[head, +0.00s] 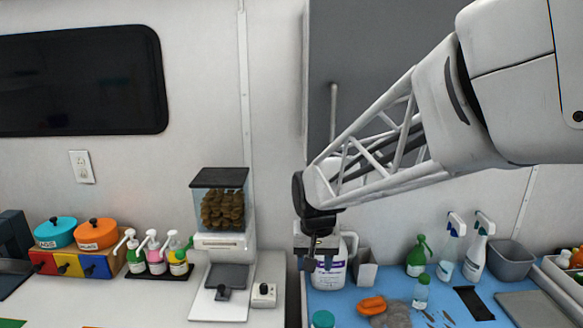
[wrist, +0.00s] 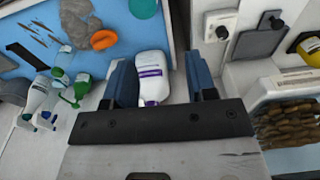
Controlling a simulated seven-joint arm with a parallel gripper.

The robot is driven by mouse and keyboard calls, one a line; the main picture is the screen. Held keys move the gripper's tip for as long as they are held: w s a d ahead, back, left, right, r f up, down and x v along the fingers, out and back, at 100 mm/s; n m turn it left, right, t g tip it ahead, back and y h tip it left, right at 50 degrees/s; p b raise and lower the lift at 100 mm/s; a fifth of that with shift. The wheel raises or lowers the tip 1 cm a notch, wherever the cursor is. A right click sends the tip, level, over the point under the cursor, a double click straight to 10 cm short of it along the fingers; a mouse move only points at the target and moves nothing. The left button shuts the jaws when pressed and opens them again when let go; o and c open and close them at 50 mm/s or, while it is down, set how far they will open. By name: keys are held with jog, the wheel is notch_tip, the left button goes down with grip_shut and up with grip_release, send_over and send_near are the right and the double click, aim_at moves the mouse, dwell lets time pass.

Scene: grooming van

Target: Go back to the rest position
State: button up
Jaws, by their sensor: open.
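My gripper (head: 308,264) hangs from my arm near the middle of the head view, above the left end of the blue mat. In the wrist view my gripper (wrist: 165,82) shows two blue fingers set wide apart, open. A white jug with a purple label (head: 330,262) stands behind the gripper in the head view, partly hidden by it. In the wrist view the jug (wrist: 151,75) appears between the fingers, beyond them. I cannot tell from these frames whether the fingers touch it.
A kibble dispenser (head: 220,210) stands left of my gripper. Pump bottles (head: 153,255) and lidded pots (head: 97,233) are farther left. Spray bottles (head: 475,250), a grey bin (head: 511,259) and an orange item (head: 372,305) are on the right. The wall above the dispenser is clear.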

jog(key=s+d+r, duration=0.1)
jog(key=s+d, duration=0.5)
jog(key=s, duration=0.6)
jog(key=s+d+r+t, duration=0.1)
jog(key=s+d+r, duration=0.1)
jog(key=s+d, duration=0.5)
jog(key=s, duration=0.5)
jog(key=shift+d+t, duration=0.25)
jog(key=shift+t, duration=0.05)
